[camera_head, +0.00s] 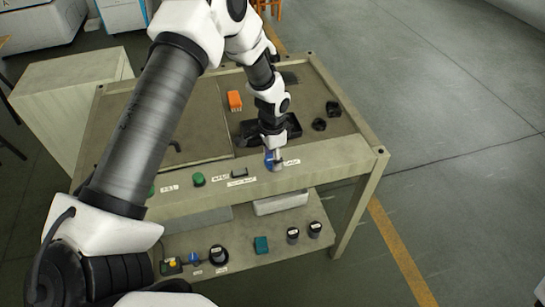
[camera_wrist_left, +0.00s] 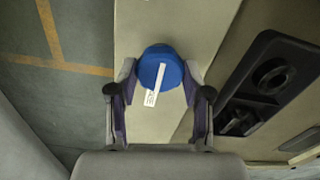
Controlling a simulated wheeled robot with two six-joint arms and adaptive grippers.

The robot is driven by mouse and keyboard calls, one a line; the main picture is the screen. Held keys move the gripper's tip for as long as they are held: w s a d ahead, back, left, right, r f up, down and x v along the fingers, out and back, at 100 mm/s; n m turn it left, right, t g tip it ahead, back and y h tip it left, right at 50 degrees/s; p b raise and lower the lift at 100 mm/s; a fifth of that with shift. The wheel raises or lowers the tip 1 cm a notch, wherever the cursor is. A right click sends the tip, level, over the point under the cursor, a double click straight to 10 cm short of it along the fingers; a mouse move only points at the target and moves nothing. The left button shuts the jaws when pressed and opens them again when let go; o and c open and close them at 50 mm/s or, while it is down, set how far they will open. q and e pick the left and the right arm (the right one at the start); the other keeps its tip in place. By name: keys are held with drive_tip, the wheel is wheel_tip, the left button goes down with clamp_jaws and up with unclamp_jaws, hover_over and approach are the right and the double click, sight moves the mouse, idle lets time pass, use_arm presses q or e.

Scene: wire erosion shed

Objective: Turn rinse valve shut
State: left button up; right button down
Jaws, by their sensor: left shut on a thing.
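The rinse valve is a round blue knob (camera_head: 267,162) with a white pointer strip, on the front rail of the bench. In the left wrist view the blue knob (camera_wrist_left: 160,68) sits between my two fingers, its strip slanting toward the lower left. My left gripper (camera_head: 273,158) comes down from above and is shut on the knob; it also shows in the left wrist view (camera_wrist_left: 158,92). In the head view the fingers hide part of the knob. My right gripper is not in view.
On the rail are a green button (camera_head: 198,179) and several labels. The bench top holds an orange block (camera_head: 235,100), a black tray (camera_head: 291,126) and two black knobs. Floor at right is clear.

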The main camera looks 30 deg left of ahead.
sight(272, 159)
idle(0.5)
use_arm(q)
drive_tip(key=o, duration=1.2)
drive_tip(key=shift+c, duration=0.2)
wheel_tip(272, 159, up, 12)
drive_tip(key=shift+s, duration=0.1)
